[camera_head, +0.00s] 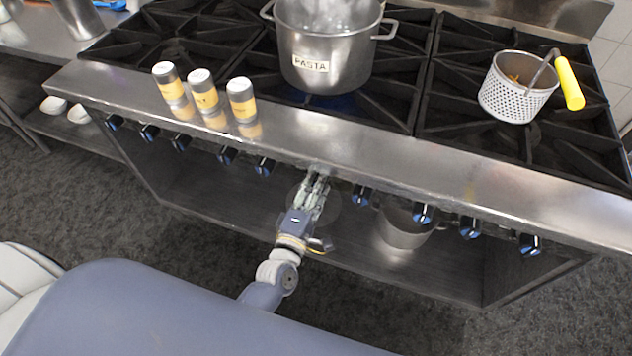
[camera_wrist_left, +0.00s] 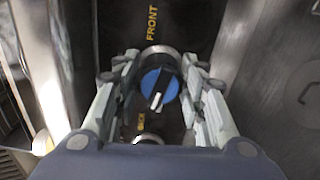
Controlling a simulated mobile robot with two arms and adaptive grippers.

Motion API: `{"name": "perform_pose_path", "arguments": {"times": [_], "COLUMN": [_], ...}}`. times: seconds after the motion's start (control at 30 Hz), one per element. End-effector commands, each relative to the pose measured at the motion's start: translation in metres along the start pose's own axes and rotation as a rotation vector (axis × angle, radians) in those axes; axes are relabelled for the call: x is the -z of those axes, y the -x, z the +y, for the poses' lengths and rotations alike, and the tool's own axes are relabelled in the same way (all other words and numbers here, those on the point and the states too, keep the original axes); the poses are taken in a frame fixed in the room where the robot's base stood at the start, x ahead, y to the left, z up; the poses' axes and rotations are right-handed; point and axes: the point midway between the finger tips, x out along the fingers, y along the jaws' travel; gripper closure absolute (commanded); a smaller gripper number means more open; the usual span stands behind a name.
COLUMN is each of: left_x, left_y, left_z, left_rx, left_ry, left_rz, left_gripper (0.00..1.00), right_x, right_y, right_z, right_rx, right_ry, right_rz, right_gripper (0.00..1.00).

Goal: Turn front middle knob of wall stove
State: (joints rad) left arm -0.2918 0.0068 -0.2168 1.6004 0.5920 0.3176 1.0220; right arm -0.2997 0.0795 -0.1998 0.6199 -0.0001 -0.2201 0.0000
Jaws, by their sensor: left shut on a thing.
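The wall stove (camera_head: 400,160) spans the head view, with a row of blue and black knobs along its front edge. My left gripper (camera_head: 317,182) reaches up to the middle of this row and hides the knob there. In the left wrist view that blue knob (camera_wrist_left: 160,86) sits between the two fingers of my left gripper (camera_wrist_left: 160,64), which are shut on it. The knob's black grip bar is tilted slightly from upright. A yellow FRONT label (camera_wrist_left: 152,23) is above the knob. My right gripper is not in view.
Other knobs flank my gripper closely, such as one on the left (camera_head: 264,166) and one on the right (camera_head: 361,195). A pasta pot (camera_head: 330,50), several spice shakers and a strainer basket (camera_head: 515,95) stand on top. A metal pot (camera_head: 402,230) sits on the lower shelf.

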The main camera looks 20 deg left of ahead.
Motion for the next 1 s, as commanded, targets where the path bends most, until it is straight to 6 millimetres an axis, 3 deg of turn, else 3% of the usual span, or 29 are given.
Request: {"name": "perform_pose_path", "arguments": {"times": [0.5, 1.0], "left_x": [-0.001, 0.0], "left_y": [-0.002, -0.002], "left_z": [0.003, 0.002], "left_rx": [-0.005, -0.006], "left_ry": [-0.458, -0.673], "left_rz": [0.001, 0.003], "left_gripper": [0.86, 0.86], "right_x": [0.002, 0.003], "right_y": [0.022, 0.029], "right_z": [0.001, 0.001], "right_rx": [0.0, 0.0], "right_ry": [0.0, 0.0], "right_rz": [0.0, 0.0], "right_gripper": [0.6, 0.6]}}
